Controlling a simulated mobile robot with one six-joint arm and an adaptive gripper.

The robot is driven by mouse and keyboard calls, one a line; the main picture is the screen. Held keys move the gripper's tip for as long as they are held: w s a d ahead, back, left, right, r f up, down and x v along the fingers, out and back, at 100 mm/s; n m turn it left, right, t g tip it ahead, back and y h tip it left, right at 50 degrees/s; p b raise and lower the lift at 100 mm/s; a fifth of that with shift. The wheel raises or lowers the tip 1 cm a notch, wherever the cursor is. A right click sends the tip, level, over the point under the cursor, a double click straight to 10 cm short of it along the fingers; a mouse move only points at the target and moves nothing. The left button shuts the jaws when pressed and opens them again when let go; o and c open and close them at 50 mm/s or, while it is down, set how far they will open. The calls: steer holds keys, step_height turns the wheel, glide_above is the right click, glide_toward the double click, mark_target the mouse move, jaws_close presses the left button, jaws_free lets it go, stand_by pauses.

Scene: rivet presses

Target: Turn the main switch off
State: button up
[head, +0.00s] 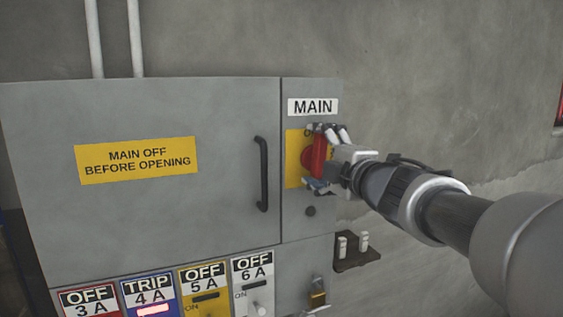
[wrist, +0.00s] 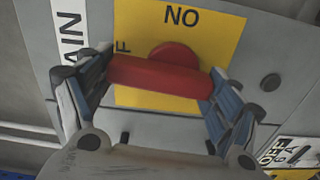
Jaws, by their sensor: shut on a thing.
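The main switch (head: 319,156) is a red bar handle on a round red boss, mounted on a yellow plate (head: 293,170) under the MAIN label (head: 313,107). The bar stands about upright in the head view. My gripper (head: 325,158) is around the handle, and in the wrist view the red bar (wrist: 160,76) spans between my two blue-padded fingers (wrist: 158,92), touching both. An F shows beside one end of the bar, and ON lettering lies on another side of the plate. Part of the plate is hidden behind my gripper.
The large grey cabinet door (head: 130,210) has a black handle (head: 263,174) and a yellow warning label (head: 136,160). Several breaker panels sit below, one marked TRIP (head: 149,293). A padlock (head: 318,299) and a small bracket (head: 356,252) are lower right.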

steer(key=shift+a+n, duration=0.1)
steer(key=shift+n, duration=0.5)
steer(key=o, duration=1)
steer(key=v, duration=1.2)
